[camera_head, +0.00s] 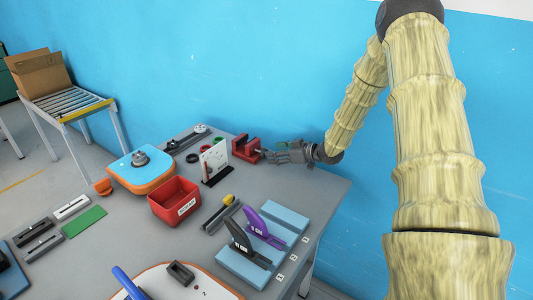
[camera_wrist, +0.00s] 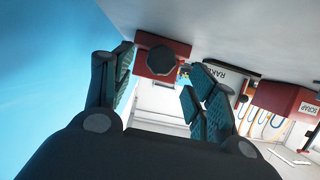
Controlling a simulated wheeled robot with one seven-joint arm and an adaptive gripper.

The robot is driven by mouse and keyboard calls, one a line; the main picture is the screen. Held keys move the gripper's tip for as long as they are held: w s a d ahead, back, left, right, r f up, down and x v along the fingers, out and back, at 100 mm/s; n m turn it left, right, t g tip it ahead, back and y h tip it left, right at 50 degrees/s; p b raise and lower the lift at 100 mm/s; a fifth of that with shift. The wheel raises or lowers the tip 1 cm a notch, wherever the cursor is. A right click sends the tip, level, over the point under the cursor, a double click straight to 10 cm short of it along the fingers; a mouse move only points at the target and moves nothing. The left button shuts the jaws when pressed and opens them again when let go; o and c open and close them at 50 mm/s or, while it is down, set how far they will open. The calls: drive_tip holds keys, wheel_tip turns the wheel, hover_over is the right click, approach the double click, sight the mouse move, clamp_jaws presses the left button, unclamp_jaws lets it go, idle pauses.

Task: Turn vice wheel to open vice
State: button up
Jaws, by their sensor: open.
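The red vice (camera_head: 246,149) stands at the back of the grey table near the blue wall. In the wrist view the red vice body (camera_wrist: 177,45) shows with its dark, many-sided wheel (camera_wrist: 161,60) facing me. My gripper (camera_head: 268,155) is at the right side of the vice, pointing left towards it. In the wrist view my gripper (camera_wrist: 163,62) is open, with the wheel seen between its spread fingers. I cannot tell whether either finger touches the wheel. In the head view the wheel is largely hidden by the fingers.
A white board (camera_head: 214,161) stands just left of the vice. A red bin (camera_head: 175,203) is nearer the front; in the wrist view its side reads SCRAP (camera_wrist: 308,107). Blue blocks (camera_head: 275,221) with purple and dark handles lie at the right. The blue wall (camera_head: 270,70) is close behind.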

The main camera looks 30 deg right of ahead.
drive_tip(key=shift+w+a+f, duration=0.15)
drive_tip(key=shift+w+f, duration=0.05)
drive_tip(key=shift+w, duration=0.35)
drive_tip(key=shift+w+a, duration=0.35)
drive_tip(key=shift+w, duration=0.1)
drive_tip(key=shift+p+x, duration=0.35)
drive_tip(key=shift+x, duration=0.9)
drive_tip(key=shift+f, duration=0.1)
drive_tip(key=c, duration=1)
